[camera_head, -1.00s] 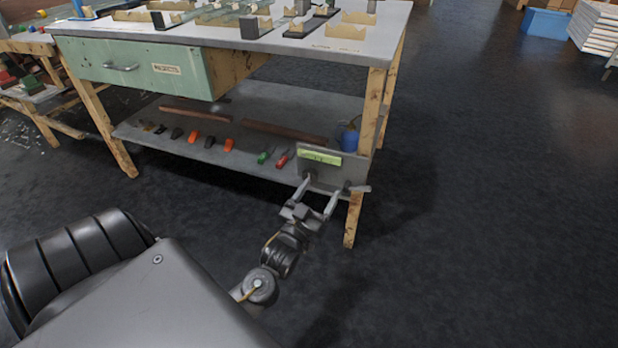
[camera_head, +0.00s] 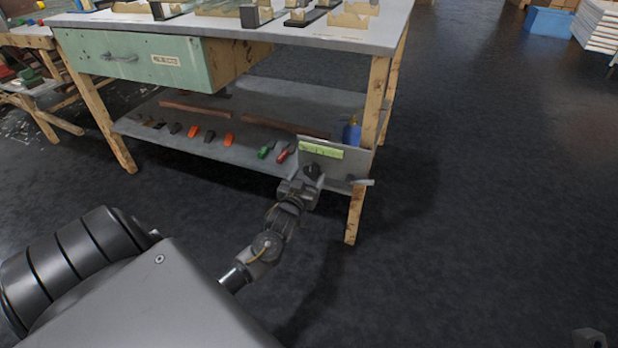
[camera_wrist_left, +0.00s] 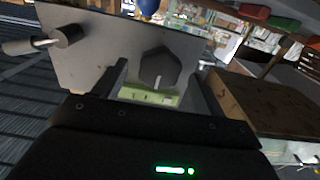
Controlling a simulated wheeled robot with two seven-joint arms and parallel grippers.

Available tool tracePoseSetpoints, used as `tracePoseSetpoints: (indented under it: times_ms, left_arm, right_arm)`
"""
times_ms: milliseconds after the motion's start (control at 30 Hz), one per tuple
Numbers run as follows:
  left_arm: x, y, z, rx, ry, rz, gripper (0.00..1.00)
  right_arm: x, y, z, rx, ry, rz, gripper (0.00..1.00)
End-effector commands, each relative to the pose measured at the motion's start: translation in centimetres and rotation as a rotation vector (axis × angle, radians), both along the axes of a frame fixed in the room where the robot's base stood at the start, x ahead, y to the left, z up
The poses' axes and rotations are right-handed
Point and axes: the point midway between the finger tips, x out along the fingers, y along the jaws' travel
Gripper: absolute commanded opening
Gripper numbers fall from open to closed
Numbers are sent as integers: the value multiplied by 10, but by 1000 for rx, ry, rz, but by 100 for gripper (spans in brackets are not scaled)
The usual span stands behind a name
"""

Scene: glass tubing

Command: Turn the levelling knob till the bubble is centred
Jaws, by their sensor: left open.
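The dark levelling knob (camera_head: 312,170) sits on an upright grey panel (camera_head: 335,165) at the right end of the bench's lower shelf. In the left wrist view the knob (camera_wrist_left: 160,68) is many-sided and has a pale mark. A green level strip (camera_head: 320,150) is on the panel; it also shows in the left wrist view (camera_wrist_left: 150,97), partly covered. The bubble is too small to make out. My left gripper (camera_wrist_left: 157,70) is open, with one finger on each side of the knob; contact is not clear.
A small lever (camera_wrist_left: 40,44) sticks out of the panel beside the knob. A wooden bench leg (camera_head: 356,213) stands close by. Several coloured clamps and a blue bottle (camera_head: 351,133) are on the shelf (camera_head: 240,160).

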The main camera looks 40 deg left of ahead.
Motion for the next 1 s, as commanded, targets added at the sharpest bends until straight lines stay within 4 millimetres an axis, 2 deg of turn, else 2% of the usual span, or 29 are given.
tracePoseSetpoints:
  times_ms: [200,467,833,1000]
  left_arm:
    - [15,5,0,0,-1,0,71]
    - [16,5,1,0,-1,0,71]
    - [15,6,1,0,-1,1,26]
    - [15,6,1,8,3,1,26]
  right_arm:
    - [1,1,1,-3,-15,0,0]
    - [1,1,2,-4,-16,0,0]
    - [1,1,1,-4,-16,0,0]
    - [1,1,3,-4,-18,0,0]
